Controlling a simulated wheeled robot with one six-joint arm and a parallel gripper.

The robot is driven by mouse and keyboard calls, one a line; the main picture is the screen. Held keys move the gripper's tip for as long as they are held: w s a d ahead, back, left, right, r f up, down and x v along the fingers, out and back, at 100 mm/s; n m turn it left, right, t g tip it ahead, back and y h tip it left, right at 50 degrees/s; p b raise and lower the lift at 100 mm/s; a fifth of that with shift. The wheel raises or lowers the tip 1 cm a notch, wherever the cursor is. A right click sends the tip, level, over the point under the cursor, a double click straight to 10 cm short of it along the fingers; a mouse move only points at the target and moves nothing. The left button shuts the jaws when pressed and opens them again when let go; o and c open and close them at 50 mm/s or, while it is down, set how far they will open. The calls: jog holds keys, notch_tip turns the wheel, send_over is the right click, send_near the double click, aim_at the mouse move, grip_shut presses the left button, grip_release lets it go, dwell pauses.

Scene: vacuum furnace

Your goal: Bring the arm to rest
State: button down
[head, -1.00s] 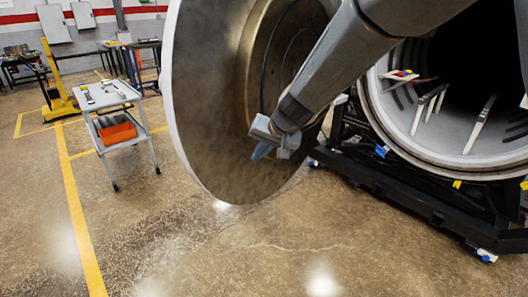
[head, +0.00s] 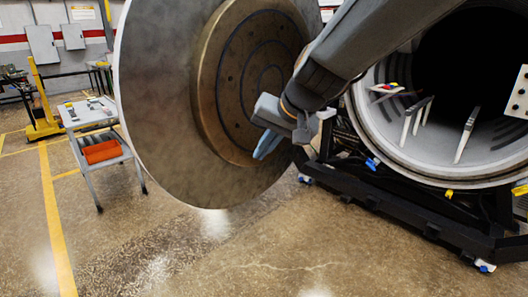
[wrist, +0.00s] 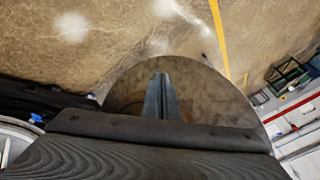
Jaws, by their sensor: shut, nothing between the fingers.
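My gripper (head: 268,142) is shut and empty. In the head view it hangs at the end of my arm, in front of the large round furnace door (head: 165,125), near its right side. I cannot tell whether it touches the door. The door stands swung open to the left of the furnace mouth (head: 357,125). In the wrist view my gripper (wrist: 161,78) shows as two fingers close together, with the door (wrist: 205,88) behind them.
A grey cart (head: 73,125) with an orange bin (head: 102,151) stands at the left. The furnace rests on a black frame (head: 405,208). The floor (head: 190,250) in front is clear. A yellow lifting stand (head: 38,100) is at the back left.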

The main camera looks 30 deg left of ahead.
jog(key=shift+s+d+r, duration=0.15)
jog(key=shift+d+r, duration=0.05)
jog(key=shift+r, duration=0.05)
jog(key=w+d+f+m+h+b, duration=0.1)
jog(key=w+d+f+h, duration=0.15)
jog(key=d+f, duration=0.7)
jog(key=w+d+f+m+h+b, duration=0.1)
jog(key=w+d+f+m, duration=0.15)
jog(key=d, duration=1.35)
jog(key=s+d+f+h, duration=0.1)
jog(key=s+d+f, duration=0.2)
jog(key=d, duration=0.5)
jog(key=s+d+f+m+h+b, duration=0.1)
jog(key=s+d+f, duration=0.2)
jog(key=d, duration=0.5)
jog(key=s+d+f+m+h+b, duration=0.1)
jog(key=s+d+f, duration=0.3)
jog(key=d, duration=0.5)
jog(key=shift+s+g, duration=0.25)
jog(key=shift+g, duration=0.15)
jog(key=shift+h, duration=0.25)
